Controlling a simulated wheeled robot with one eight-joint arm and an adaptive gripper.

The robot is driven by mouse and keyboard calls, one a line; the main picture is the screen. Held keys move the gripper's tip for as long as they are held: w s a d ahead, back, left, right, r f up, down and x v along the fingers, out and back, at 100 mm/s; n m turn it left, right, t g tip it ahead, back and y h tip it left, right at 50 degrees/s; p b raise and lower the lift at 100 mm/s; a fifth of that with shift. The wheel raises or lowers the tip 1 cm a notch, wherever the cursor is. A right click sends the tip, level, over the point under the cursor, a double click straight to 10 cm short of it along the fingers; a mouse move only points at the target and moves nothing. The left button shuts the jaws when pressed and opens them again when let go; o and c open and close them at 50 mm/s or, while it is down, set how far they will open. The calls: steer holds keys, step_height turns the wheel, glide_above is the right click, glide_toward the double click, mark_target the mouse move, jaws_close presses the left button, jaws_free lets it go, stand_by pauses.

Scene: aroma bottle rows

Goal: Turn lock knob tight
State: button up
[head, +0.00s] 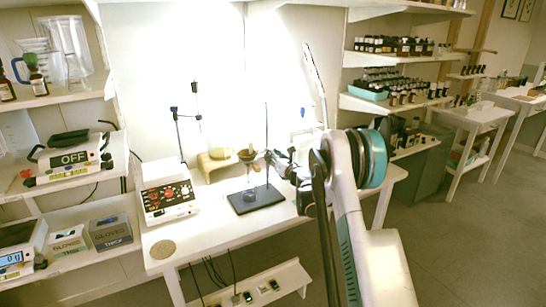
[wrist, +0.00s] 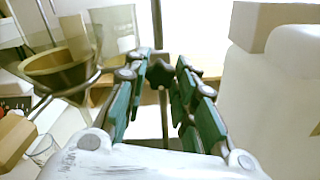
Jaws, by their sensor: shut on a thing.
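A stand with a black base (head: 258,203) and a thin upright rod (head: 266,130) is on the white table. A dark lock knob (wrist: 160,74) shows at the rod in the wrist view. My gripper (wrist: 161,66) has its green-padded fingers on both sides of the knob and is shut on it. The fingers partly cover the knob's sides. In the head view my gripper (head: 275,158) reaches the rod from the right, and the knob cannot be made out there. A brown bowl (wrist: 58,72) sits in a ring left of the fingers.
A large white block-like body (wrist: 275,90) is close on the right in the wrist view. The table's front left is mostly clear.

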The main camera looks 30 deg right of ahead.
stand_by(0.3)
steer(key=o, duration=1.1)
steer(key=shift+c, duration=0.2)
steer(key=s, duration=1.2)
steer(key=shift+d, duration=0.2)
